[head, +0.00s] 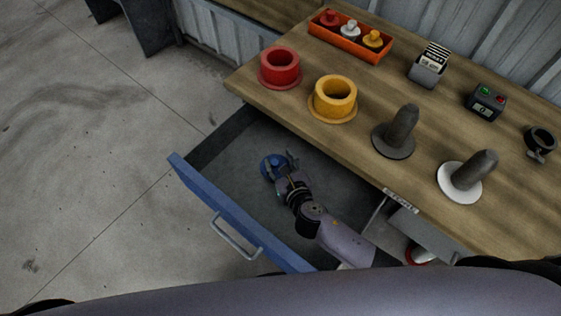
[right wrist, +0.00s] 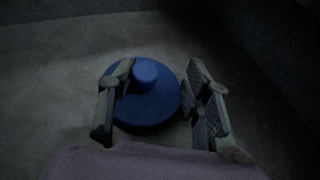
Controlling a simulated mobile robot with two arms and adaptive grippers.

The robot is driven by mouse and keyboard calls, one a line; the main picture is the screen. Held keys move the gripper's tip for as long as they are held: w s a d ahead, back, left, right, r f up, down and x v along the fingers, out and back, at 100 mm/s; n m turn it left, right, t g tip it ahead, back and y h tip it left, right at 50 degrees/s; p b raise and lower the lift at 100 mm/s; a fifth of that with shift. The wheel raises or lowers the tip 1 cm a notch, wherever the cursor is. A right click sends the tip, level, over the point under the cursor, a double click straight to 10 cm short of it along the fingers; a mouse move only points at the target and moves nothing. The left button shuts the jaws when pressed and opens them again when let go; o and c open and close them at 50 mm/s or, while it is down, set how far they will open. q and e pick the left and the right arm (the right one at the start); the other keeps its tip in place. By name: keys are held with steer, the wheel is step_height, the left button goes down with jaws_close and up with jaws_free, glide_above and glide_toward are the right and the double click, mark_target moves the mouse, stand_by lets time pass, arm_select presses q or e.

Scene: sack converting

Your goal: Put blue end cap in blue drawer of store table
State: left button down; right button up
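The blue end cap (head: 271,164), a round disc with a knob, is inside the open blue drawer (head: 225,213) of the store table (head: 365,148). It appears to lie on the drawer floor. My right gripper (head: 283,168) reaches down into the drawer at the cap. In the right wrist view the blue end cap (right wrist: 150,108) is between the spread fingers of the right gripper (right wrist: 160,75). The left finger overlaps the disc beside the knob; a gap separates the knob from the right finger. Whether a finger touches the cap is unclear. My left gripper is out of view.
On the tabletop stand a red flanged ring (head: 280,68), a yellow one (head: 334,97), an orange tray (head: 350,38) of small caps, a dark post (head: 398,135), a white-based post (head: 466,177) and a button box (head: 487,101). The drawer floor left of the cap is clear.

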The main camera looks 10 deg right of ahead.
steer(key=o, duration=0.4)
steer(key=shift+r, duration=0.1)
steer(key=p+v, duration=0.1)
steer(key=v, duration=1.1)
steer(key=shift+r, duration=0.1)
